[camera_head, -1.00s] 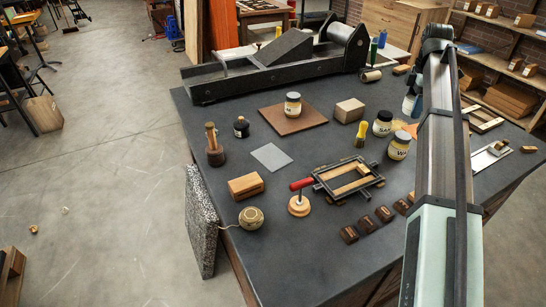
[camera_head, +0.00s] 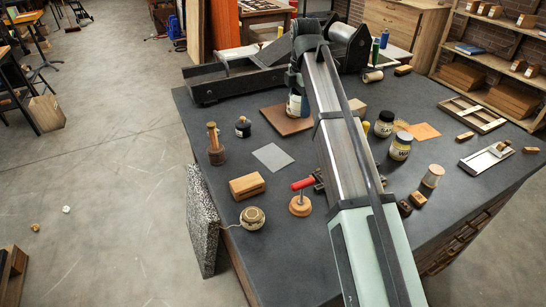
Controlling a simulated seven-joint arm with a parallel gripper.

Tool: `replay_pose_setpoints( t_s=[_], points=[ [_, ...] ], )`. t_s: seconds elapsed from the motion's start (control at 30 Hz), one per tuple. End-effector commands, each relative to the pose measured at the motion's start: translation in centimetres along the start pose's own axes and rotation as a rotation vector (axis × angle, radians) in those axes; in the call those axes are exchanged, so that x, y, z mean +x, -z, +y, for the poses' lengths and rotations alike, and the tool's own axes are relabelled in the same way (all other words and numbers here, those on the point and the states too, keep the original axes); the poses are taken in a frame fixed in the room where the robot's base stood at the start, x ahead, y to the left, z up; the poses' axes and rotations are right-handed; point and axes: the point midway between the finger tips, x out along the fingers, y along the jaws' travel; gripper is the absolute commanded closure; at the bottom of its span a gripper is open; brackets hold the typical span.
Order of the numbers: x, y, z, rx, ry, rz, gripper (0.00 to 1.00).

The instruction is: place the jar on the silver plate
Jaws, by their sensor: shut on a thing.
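The silver plate (camera_head: 272,157) is a flat, bare grey square on the dark bench, left of my arm. My gripper (camera_head: 297,88) is over the brown board, behind and to the right of the plate, apart from it. Its fingers are mostly hidden behind my wrist. A pale, blue-marked thing shows at the gripper's end; it appears to be the jar (camera_head: 295,105), held shut in the jaws, but its outline is partly covered. I cannot tell its height above the board.
The brown board (camera_head: 275,117) lies behind the plate. A wood block (camera_head: 247,186) and red-handled tool (camera_head: 300,203) are in front. Labelled jars (camera_head: 400,147) stand right of my arm.

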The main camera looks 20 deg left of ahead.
Motion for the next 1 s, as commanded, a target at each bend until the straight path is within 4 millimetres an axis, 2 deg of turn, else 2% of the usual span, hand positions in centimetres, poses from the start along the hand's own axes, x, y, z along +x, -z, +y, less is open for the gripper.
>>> replay_pose_setpoints(
  t_s=[0.03, 0.1, 0.2, 0.37, 0.4, 0.6, 0.87, 1.0],
  points=[
    [0.0, 1.8, 0.1, -0.025, 0.0, 0.0, 0.74],
    [0.0, 3.7, 0.2, -0.053, 0.0, 0.0, 0.74],
    [0.0, 6.0, 0.2, -0.087, 0.0, 0.0, 0.74],
    [0.1, 8.8, 0.2, -0.128, 0.0, 0.0, 0.74],
    [1.1, 8.5, 0.1, -0.123, 0.002, 0.0, 0.74],
    [3.9, 8.4, 0.2, -0.122, 0.001, 0.0, 0.74],
    [5.9, 8.4, 0.2, -0.121, 0.001, 0.0, 0.74],
    [7.9, 8.4, 0.1, -0.121, 0.002, 0.0, 0.74]
  ],
)
